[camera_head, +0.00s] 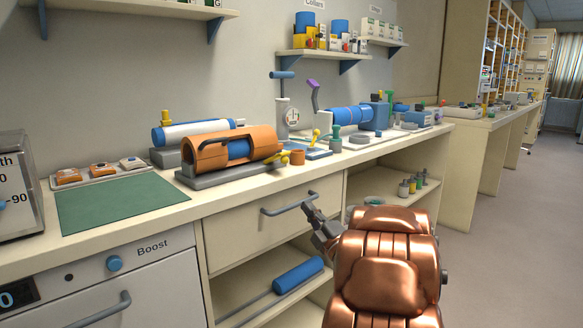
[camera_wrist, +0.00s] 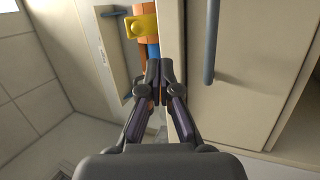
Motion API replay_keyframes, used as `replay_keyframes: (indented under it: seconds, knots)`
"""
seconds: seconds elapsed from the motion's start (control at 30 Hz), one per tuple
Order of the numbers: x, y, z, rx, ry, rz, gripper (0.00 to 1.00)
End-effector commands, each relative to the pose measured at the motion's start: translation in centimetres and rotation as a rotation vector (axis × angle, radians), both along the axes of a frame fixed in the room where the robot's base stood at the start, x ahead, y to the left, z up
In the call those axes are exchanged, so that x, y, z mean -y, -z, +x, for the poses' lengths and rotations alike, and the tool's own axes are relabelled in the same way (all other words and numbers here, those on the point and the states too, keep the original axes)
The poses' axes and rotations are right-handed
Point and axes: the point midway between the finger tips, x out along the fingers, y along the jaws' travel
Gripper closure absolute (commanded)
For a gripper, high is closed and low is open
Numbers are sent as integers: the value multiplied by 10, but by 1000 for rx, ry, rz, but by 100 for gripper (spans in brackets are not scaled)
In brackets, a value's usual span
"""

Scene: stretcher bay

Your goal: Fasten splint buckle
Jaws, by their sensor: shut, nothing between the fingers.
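An orange splint shell (camera_head: 240,143) with a blue roll inside and a dark grey handle lies on a grey base on the counter. A yellow buckle-like piece (camera_head: 284,157) sits at its right end. In the wrist view, a yellow part (camera_wrist: 140,26) with a round knob shows at the top, with orange and blue behind it. My gripper (camera_head: 310,207) is in front of the drawer, below the counter edge and apart from the splint. In the wrist view my gripper (camera_wrist: 159,68) is shut and empty, its tips below the yellow part in the picture.
The counter drawer has a grey handle (camera_head: 289,203) close beside my gripper. A green mat (camera_head: 120,202) lies clear on the counter at left. A white-and-blue roll (camera_head: 195,132) lies behind the splint. A blue cylinder (camera_head: 298,274) lies on the shelf below.

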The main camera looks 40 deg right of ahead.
Motion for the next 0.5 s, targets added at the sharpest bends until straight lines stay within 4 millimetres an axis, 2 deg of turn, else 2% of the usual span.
replay_keyframes:
  seconds: [0.1, 0.2, 0.5]
  knots:
    - [4, -10, -14, 57, -2, -42, 100]
    - [4, -15, -19, 85, -6, -63, 100]
    - [3, -17, -21, 92, -7, -70, 100]
